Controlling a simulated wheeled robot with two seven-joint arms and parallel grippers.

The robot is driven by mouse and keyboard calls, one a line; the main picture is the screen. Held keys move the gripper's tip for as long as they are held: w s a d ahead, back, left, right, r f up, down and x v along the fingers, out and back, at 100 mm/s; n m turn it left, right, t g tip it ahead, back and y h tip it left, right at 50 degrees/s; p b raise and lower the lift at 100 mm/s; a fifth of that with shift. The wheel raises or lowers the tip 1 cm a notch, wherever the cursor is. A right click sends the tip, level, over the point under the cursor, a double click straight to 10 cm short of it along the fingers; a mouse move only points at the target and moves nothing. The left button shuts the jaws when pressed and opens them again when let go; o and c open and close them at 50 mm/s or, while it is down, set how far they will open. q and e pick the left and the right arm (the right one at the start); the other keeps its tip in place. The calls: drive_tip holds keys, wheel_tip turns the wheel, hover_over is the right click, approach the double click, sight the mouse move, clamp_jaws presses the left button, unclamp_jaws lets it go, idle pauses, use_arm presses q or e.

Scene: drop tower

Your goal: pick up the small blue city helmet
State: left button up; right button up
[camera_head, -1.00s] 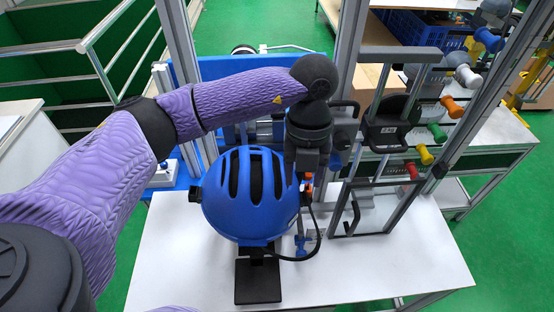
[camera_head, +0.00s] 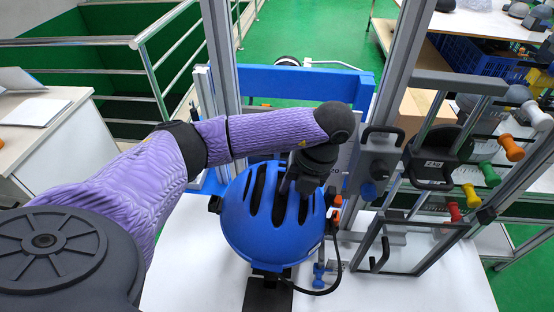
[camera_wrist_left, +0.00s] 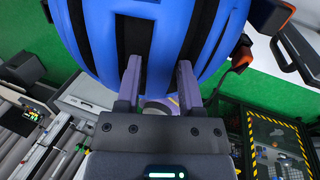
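The blue city helmet (camera_head: 265,225) with dark vents rests on a black stand (camera_head: 267,296) on the white table. My left gripper (camera_head: 294,188) is over the helmet's upper right side, pointing down at it. In the left wrist view the helmet (camera_wrist_left: 168,35) fills the top of the picture. The two fingers of my left gripper (camera_wrist_left: 158,75) are spread apart there, with a blue rib between two dark vents lying between them. Whether the fingertips touch the helmet I cannot tell. My right gripper is not in view.
The drop tower's metal posts (camera_head: 400,75) and a grey clamp block (camera_head: 380,155) stand close to the right. A clear-panelled frame (camera_head: 410,250) is on the table's right. A black cable runs beside the helmet's stand. A blue panel (camera_head: 300,85) stands behind.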

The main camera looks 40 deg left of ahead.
use_arm(q)
clamp_jaws()
idle(1.2)
